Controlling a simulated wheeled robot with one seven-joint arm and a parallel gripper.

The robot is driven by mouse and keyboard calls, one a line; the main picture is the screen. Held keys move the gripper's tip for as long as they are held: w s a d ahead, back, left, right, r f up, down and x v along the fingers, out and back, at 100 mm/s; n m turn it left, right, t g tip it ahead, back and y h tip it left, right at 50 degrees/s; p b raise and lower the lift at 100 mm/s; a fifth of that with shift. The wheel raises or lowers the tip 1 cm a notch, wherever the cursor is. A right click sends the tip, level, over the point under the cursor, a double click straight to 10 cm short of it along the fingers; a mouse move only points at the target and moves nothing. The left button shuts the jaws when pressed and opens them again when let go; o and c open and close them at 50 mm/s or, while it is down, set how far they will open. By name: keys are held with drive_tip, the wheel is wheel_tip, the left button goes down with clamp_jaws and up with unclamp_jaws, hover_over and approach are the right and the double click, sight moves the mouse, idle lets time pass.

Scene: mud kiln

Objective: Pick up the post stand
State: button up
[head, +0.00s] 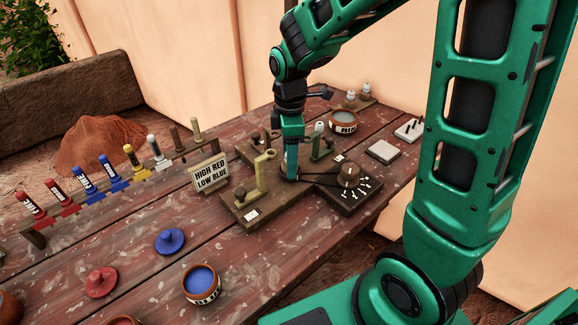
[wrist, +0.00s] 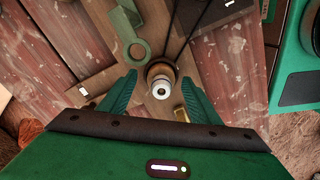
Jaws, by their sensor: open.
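A short round brass-coloured post with a pale top (wrist: 161,86) stands upright between my fingers in the wrist view. It looks like the post stand, but no label confirms this. My gripper (wrist: 157,82) is open, one finger on each side of it, with gaps visible. In the head view my gripper (head: 291,172) points down among the wooden stands on the table. The post between the fingers is hidden there or cannot be told apart. A yellowish post with an arm (head: 262,178) stands just left of the gripper on a wooden base.
A green post with a white top (head: 319,140) and a dial board (head: 349,178) stand close by on the right. A sign (head: 210,172) stands to the left. A blue-filled pot (head: 201,283) and blue lid (head: 170,240) are nearer. Bare table lies between them.

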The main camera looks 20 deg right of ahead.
drive_tip(key=c, duration=1)
drive_tip(key=shift+r, duration=0.1)
wheel_tip(320, 180, up, 9)
drive_tip(key=shift+r, duration=0.45)
